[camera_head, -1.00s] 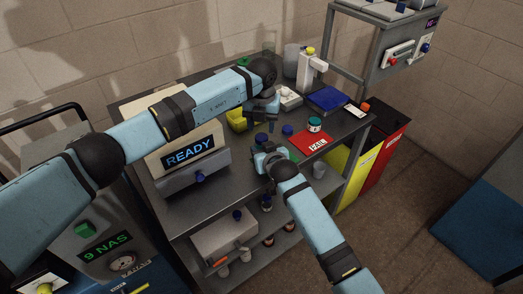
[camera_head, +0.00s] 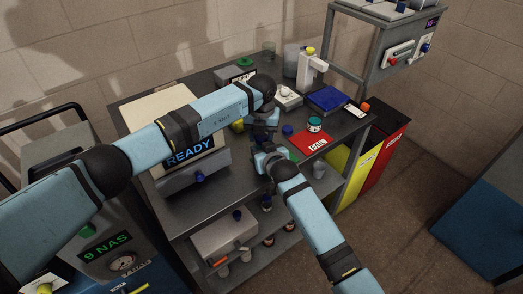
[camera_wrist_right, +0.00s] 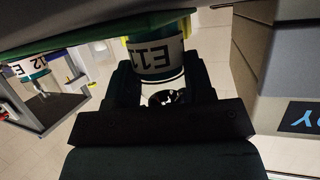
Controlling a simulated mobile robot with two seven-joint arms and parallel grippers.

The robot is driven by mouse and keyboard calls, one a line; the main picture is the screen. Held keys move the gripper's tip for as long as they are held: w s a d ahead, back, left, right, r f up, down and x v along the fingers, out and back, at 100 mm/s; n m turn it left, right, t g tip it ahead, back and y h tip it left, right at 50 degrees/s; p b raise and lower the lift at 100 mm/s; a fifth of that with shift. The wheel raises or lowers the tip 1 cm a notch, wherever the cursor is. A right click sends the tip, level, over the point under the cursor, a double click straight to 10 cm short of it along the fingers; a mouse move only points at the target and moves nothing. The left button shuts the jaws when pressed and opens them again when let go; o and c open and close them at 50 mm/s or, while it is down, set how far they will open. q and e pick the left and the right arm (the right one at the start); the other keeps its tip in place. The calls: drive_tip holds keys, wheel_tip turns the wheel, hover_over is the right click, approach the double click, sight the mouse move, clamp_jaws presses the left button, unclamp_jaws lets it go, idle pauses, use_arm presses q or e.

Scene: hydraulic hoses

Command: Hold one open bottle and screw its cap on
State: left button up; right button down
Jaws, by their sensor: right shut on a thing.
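In the right wrist view a bottle (camera_wrist_right: 155,60) with a white "E12" label and dark green parts sits between the fingers of my right gripper (camera_wrist_right: 165,92), which is shut on it. In the head view my right gripper (camera_head: 262,160) is over the front part of the bench. My left gripper (camera_head: 262,137) is just above and behind it, close to the bottle's place. Its fingers are too small and dark to read. The bottle's mouth is hidden in both views. A loose blue cap (camera_head: 287,130) lies on the bench to the right of the left gripper.
A red FAIL card (camera_head: 311,143) carries a jar with a teal lid (camera_head: 314,124). A grey instrument with a READY display (camera_head: 188,151) stands left. Bare bench (camera_head: 200,203) lies in front.

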use_arm(q)
drive_tip(key=shift+o, duration=1.3)
drive_tip(key=shift+r, duration=0.1)
drive_tip(key=shift+r, duration=2.2)
drive_tip(key=o, duration=0.5)
drive_tip(key=shift+o, duration=0.2)
drive_tip(key=shift+r, duration=0.1)
wheel_tip(320, 180, up, 12)
